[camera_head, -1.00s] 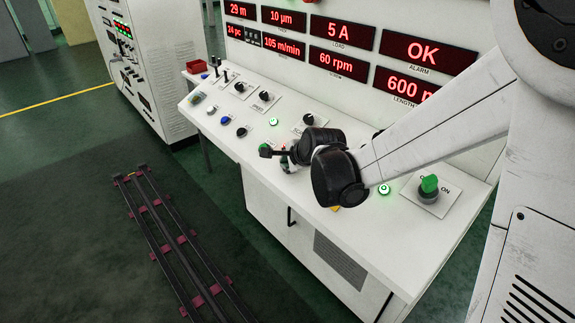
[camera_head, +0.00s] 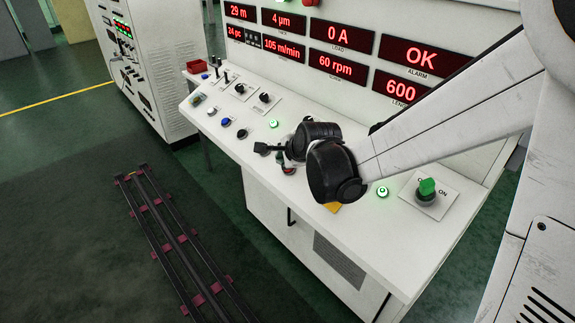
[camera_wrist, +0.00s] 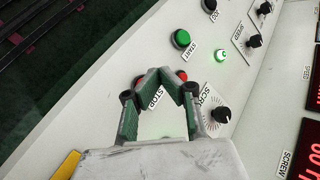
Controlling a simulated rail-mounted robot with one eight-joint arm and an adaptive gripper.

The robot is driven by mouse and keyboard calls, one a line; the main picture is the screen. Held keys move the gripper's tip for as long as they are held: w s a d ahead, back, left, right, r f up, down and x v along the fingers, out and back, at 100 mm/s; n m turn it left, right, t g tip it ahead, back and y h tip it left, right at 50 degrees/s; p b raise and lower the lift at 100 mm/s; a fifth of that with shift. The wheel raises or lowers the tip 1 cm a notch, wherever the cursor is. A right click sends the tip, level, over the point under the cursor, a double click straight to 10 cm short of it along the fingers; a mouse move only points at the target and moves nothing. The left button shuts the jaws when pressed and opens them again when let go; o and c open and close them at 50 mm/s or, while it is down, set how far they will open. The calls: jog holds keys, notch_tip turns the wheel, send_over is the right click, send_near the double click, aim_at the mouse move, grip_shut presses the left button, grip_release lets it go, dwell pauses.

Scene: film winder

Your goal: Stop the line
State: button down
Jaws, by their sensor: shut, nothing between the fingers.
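The control desk (camera_head: 258,158) carries a green START button (camera_wrist: 182,39) with a lit green lamp (camera_wrist: 221,56) beside it. Next to it, at the STOP label (camera_wrist: 155,98), a red button (camera_wrist: 138,82) is partly hidden by my gripper's left finger. Another red round part (camera_wrist: 182,75) shows by the right finger. My gripper (camera_wrist: 163,72) is shut and empty, with its tips over the STOP area; I cannot tell whether they touch the button. In the head view my wrist hides most of this spot, and a small red part (camera_head: 288,170) shows below it.
Red displays above the desk read 0 A load (camera_head: 341,34), 4 µm (camera_head: 284,21) and OK (camera_head: 419,55). A green OFF/ON rotary switch (camera_head: 427,190) and a lit green lamp (camera_head: 382,191) lie at right. Black knobs, including SCREW (camera_wrist: 221,114), stand near my gripper.

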jog(key=r, duration=0.1)
jog(key=r+p, duration=0.1)
jog(key=s+a+r, duration=0.1)
dwell(0.7)
jog(key=s+d+r+n+h+b, duration=0.1)
jog(key=s+d+r+n, duration=0.1)
jog(key=s+d+n, duration=0.3)
jog(key=s+d+r+n+h+b, duration=0.1)
jog(key=s+d+r+n+b, duration=0.15)
jog(key=s+d, duration=0.45)
jog(key=s+d+f+n+h+b, duration=0.1)
jog(key=s+d+n, duration=0.2)
jog(key=s, duration=0.5)
jog(key=s+d+f+n+g, duration=0.1)
jog(key=s+d+n, duration=0.3)
jog(key=s, duration=0.4)
jog(key=shift+s+d+f+g+h+b, duration=0.25)
jog(key=shift+f+g+h+b, duration=0.1)
jog(key=shift+f+h, duration=0.1)
